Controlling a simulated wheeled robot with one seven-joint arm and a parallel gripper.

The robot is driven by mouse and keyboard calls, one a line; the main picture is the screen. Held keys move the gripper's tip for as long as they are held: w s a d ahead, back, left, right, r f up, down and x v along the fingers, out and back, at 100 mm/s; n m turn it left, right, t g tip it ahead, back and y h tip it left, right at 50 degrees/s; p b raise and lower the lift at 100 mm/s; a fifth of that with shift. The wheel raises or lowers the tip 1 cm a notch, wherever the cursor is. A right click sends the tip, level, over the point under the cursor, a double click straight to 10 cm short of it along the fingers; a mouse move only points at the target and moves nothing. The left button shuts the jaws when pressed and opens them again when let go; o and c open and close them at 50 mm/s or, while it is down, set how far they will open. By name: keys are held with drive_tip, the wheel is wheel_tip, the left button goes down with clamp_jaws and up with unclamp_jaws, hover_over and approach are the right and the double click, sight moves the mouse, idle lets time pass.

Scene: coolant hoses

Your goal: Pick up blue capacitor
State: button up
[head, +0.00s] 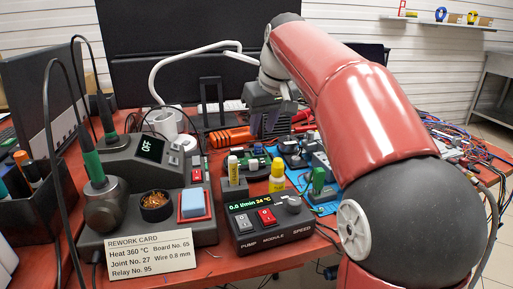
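My gripper (270,122) hangs at the end of my red arm, over the back middle of the red table. Its fingers point down and look small and partly blurred against the clutter, so I cannot tell whether they are open or shut or hold anything. I cannot pick out the blue capacitor for certain. Small dark and grey parts stand on and around a blue mat (326,207) in front of and right of my gripper. My arm hides part of that area.
A rework station (150,205) with a blue sponge (192,203) stands at the left front. A pump module (268,222), a yellow bottle (277,177) and orange-handled tools (231,136) crowd the middle. Loose wires (465,140) lie at the right. A dark monitor (165,50) stands behind.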

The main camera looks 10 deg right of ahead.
sight(259, 144)
drive_tip(key=x, duration=0.6)
drive_tip(key=shift+d+f+b, duration=0.1)
drive_tip(key=shift+d+b, duration=0.05)
drive_tip(key=shift+b, duration=0.25)
clamp_jaws()
wheel_tip(259, 144, up, 20)
drive_tip(key=p, duration=0.5)
